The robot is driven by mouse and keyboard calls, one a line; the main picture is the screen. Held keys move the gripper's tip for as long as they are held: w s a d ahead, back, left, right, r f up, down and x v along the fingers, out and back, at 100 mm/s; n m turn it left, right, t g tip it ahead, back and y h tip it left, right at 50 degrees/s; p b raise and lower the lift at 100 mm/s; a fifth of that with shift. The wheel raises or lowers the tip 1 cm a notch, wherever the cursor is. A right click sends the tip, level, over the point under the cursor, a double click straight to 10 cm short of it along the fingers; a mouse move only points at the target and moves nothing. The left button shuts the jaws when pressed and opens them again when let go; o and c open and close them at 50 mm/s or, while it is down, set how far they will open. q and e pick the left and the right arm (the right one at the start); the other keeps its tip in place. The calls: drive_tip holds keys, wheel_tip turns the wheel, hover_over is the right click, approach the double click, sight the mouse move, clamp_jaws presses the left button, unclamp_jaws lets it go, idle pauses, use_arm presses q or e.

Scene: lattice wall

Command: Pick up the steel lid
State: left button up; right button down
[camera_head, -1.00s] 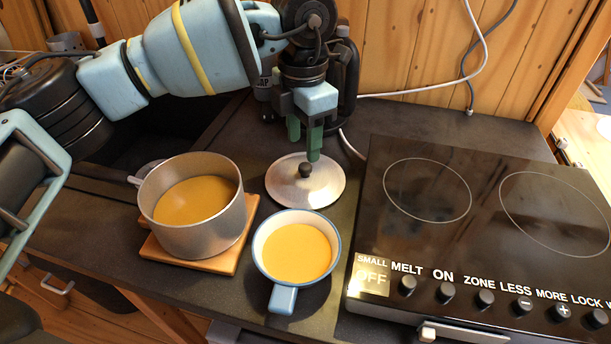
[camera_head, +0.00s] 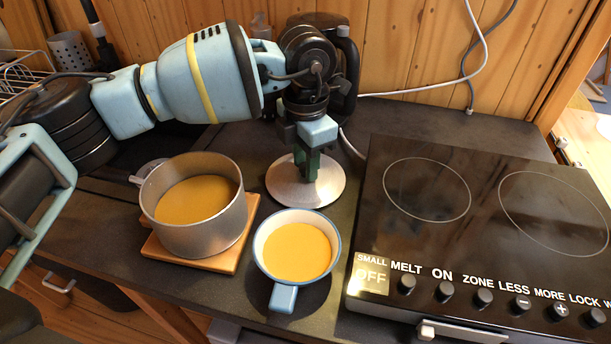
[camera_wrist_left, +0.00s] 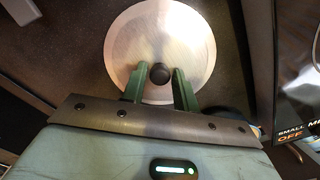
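The steel lid (camera_head: 286,184) is a round, shiny disc lying flat on the dark counter, between the pot and the hob. Its dark knob (camera_wrist_left: 160,73) shows in the left wrist view and is hidden by the fingers in the head view. My left gripper (camera_head: 307,172) points down over the lid's middle. In the left wrist view, its green fingers (camera_wrist_left: 160,86) stand on either side of the knob, with gaps visible, so it is open. The lid (camera_wrist_left: 186,36) is beneath the fingertips. My right gripper is not in view.
A steel pot (camera_head: 233,217) of yellow liquid stands on a wooden board (camera_head: 228,262). A blue-rimmed mug (camera_head: 284,297) of similar liquid stands just in front of the lid. The black hob (camera_head: 480,240) is to the right. A white cable (camera_head: 425,88) runs behind.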

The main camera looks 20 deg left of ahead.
use_arm(q)
clamp_jaws()
wheel_tip(320, 180, up, 10)
idle(0.6)
